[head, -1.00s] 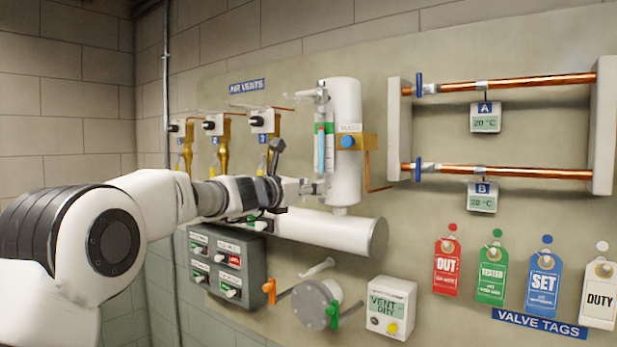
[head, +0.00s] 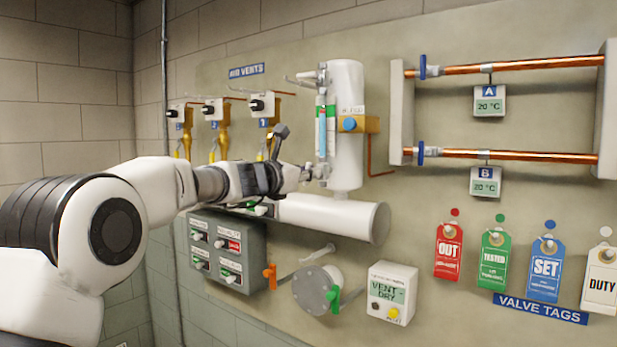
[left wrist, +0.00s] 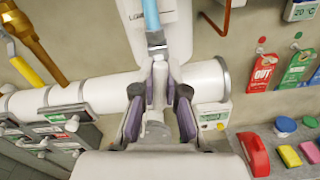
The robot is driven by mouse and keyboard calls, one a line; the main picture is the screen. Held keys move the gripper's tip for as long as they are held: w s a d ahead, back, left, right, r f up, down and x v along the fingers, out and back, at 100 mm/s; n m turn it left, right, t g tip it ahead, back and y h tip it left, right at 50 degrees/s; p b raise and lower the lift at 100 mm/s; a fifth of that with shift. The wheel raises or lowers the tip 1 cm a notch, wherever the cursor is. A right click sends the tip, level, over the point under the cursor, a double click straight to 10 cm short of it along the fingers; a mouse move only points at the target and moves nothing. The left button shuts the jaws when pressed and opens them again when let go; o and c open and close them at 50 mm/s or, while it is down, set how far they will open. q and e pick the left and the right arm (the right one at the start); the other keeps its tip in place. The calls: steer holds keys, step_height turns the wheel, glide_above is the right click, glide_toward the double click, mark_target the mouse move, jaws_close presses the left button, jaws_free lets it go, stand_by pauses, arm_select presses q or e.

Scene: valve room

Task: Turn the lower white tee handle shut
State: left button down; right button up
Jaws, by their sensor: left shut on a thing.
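The sight glass (head: 321,132) is a slim tube with a blue column, left of a white upright cylinder (head: 346,125). Its upper white tee handle (head: 304,77) points left. My left gripper (head: 307,173) is at the bottom of the glass, shut on the lower white tee handle. In the left wrist view the lower handle (left wrist: 159,75) shows as a pale piece between the fingers of my left gripper (left wrist: 161,88), just below the blue column. The fingers hide much of it, so its exact angle is hard to tell. My right gripper is not in view.
A white horizontal pipe (head: 330,216) runs just below the gripper. A grey switch box (head: 228,252), a round flange with a green lever (head: 318,292) and a vent-dry box (head: 391,293) sit lower. Brass air vents (head: 223,125) are at left. Copper pipes (head: 510,64) are at right.

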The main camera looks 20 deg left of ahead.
arm_select(q)
steer(key=m+b, duration=0.2)
steer(key=m, duration=0.1)
steer(key=shift+d+b, duration=0.1)
steer(key=shift+b, duration=0.2)
steer(key=m+b, duration=0.3)
steer(key=m, duration=0.1)
steer(key=shift+s+d+f+m, duration=0.1)
steer(key=shift+m, duration=0.3)
steer(key=m+b, duration=0.2)
steer(key=m, duration=0.2)
steer(key=shift+f, duration=0.2)
steer(key=shift+d+f+m+b, duration=0.15)
steer(key=shift+m+b, duration=0.7)
steer(key=shift+m, duration=0.95)
steer(key=shift+f, duration=0.1)
steer(key=c, duration=1.4)
jaws_free()
steer(key=shift+o, duration=1)
steer(key=shift+s, duration=0.1)
steer(key=shift+d+r, duration=0.1)
steer(key=shift+r, duration=0.1)
